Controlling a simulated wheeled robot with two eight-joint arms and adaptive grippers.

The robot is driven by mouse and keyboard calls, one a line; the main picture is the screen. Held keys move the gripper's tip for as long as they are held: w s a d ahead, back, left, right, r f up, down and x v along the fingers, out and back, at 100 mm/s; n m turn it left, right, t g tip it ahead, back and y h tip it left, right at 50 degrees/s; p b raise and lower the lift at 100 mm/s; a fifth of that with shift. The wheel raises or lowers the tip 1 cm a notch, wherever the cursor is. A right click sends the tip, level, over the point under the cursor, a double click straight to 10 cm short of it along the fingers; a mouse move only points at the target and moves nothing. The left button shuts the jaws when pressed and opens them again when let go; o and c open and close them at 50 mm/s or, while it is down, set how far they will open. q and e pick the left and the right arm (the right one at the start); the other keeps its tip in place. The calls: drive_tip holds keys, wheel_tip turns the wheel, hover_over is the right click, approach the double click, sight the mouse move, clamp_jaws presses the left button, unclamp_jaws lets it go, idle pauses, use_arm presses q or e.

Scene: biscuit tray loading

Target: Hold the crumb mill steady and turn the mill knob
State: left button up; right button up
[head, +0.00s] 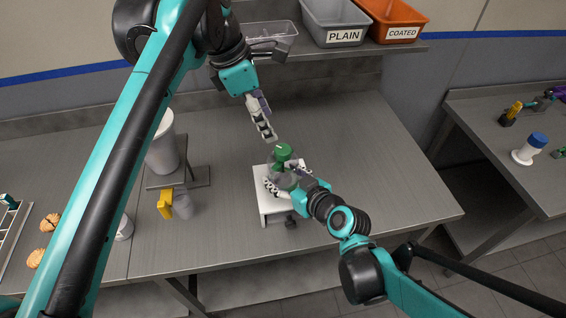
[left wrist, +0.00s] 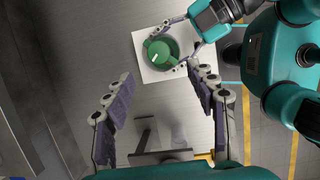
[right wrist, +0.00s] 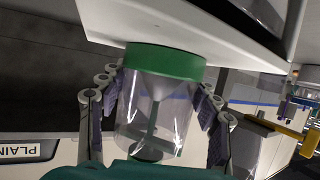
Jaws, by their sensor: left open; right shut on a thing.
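The crumb mill (head: 285,177) has a clear body with a green part and stands on a white stand (head: 265,203) on the table. Its green mill knob (head: 282,150) is on top; from above in the left wrist view the knob (left wrist: 159,53) shows a white mark. My right gripper (head: 288,180) is shut around the mill's clear body; the right wrist view shows a finger on each side of the clear body (right wrist: 154,115). My left gripper (head: 263,118) is open and empty, above the table, up and left of the knob. In the left wrist view its fingers (left wrist: 160,115) are wide apart.
A grey PLAIN bin (head: 335,22) and an orange COATED bin (head: 397,20) sit on the back shelf. A white container (head: 162,150) on a stand and a yellow-handled item (head: 165,204) are left of the mill. Biscuits (head: 48,222) lie far left. The table right of the mill is clear.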

sight(283, 149)
use_arm(q)
drive_tip(key=w+d+r+m+g+y, duration=0.1)
drive_tip(key=d+r+m+y, duration=0.25)
drive_tip(key=m, duration=1.45)
drive_tip(key=f, duration=1.3)
drive_tip(key=shift+w, duration=0.2)
drive_tip(key=c, duration=1.2)
